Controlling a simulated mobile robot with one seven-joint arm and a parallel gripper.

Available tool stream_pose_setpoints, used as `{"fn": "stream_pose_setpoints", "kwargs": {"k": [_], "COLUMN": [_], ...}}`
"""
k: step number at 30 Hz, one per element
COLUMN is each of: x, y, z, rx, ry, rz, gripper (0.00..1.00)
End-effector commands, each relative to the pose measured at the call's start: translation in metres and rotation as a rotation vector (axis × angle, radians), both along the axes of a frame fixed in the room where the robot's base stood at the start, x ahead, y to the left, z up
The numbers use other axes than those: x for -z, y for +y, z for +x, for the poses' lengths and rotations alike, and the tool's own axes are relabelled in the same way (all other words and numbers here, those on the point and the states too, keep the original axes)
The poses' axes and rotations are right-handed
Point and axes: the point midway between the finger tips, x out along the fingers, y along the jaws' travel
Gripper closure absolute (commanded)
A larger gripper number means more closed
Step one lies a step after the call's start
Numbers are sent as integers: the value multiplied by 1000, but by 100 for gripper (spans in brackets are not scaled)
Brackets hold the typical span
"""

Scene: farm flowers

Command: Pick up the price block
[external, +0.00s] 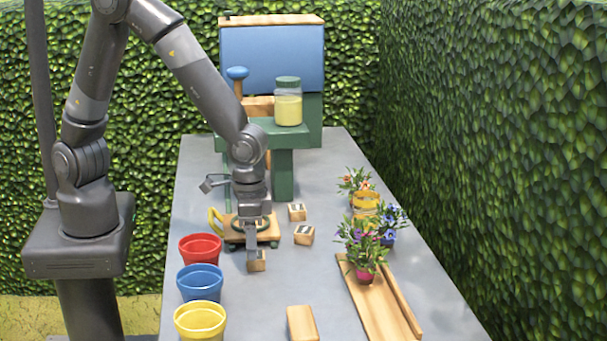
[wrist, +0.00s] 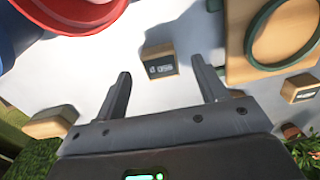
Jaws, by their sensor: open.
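A small light-wood price block (external: 261,262) with a dark label sits on the grey table, partly hidden by my gripper (external: 252,250) in the external view. In the wrist view the price block (wrist: 162,66) shows its dark, marked label face. My gripper (wrist: 160,68) is open, with one finger on either side of the block in that view. No contact with the block shows. Two similar labelled blocks (external: 304,235) (external: 297,211) stand further back to the right. One of them shows at the wrist view's right edge (wrist: 301,87).
Red (external: 200,249), blue (external: 200,282) and yellow (external: 200,321) pots line the left edge. A wooden cart (external: 264,234) stands just behind my gripper. A plain wood block (external: 302,323) lies in front. A wooden tray (external: 385,312) and flower pots stand right. The centre-right table is clear.

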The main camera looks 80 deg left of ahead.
Motion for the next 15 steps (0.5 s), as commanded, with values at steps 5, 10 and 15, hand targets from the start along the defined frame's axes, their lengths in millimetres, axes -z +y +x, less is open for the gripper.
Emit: {"fn": "stream_pose_setpoints", "kwargs": {"k": [5,10,15], "x": [25,36,37], "y": [-1,-1,-1], "z": [1,1,1], "rx": [-1,-1,-1], "ry": [3,0,0], "rz": [2,1,0], "gripper": [35,35,35]}}
